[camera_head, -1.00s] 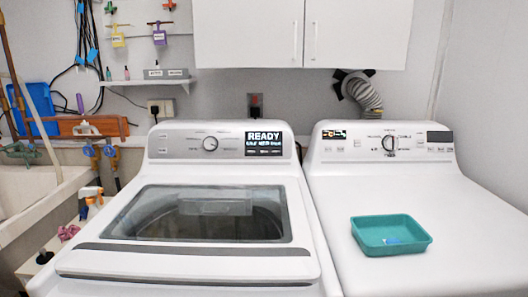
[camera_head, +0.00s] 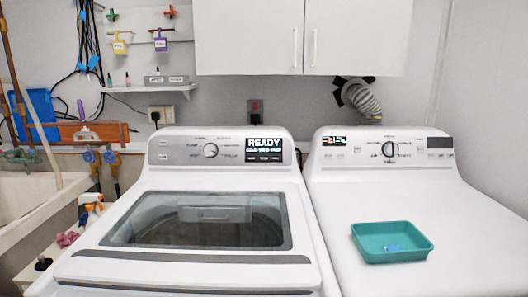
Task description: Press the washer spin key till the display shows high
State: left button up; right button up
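The white washer (camera_head: 186,272) stands in the middle with its glass lid (camera_head: 200,220) shut. Its grey control panel (camera_head: 185,152) has a round knob (camera_head: 210,150) and small labels too fine to read. The display (camera_head: 264,150) at the panel's right reads READY, with a smaller line below it that I cannot read. I cannot tell which mark is the spin key. Neither of my grippers is in view.
A white dryer (camera_head: 470,225) stands right of the washer, with a teal tray (camera_head: 392,254) on top. A sink (camera_head: 25,205) and a spray bottle (camera_head: 90,208) are at the left. White cabinets (camera_head: 265,38) and a small shelf (camera_head: 150,88) are on the wall.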

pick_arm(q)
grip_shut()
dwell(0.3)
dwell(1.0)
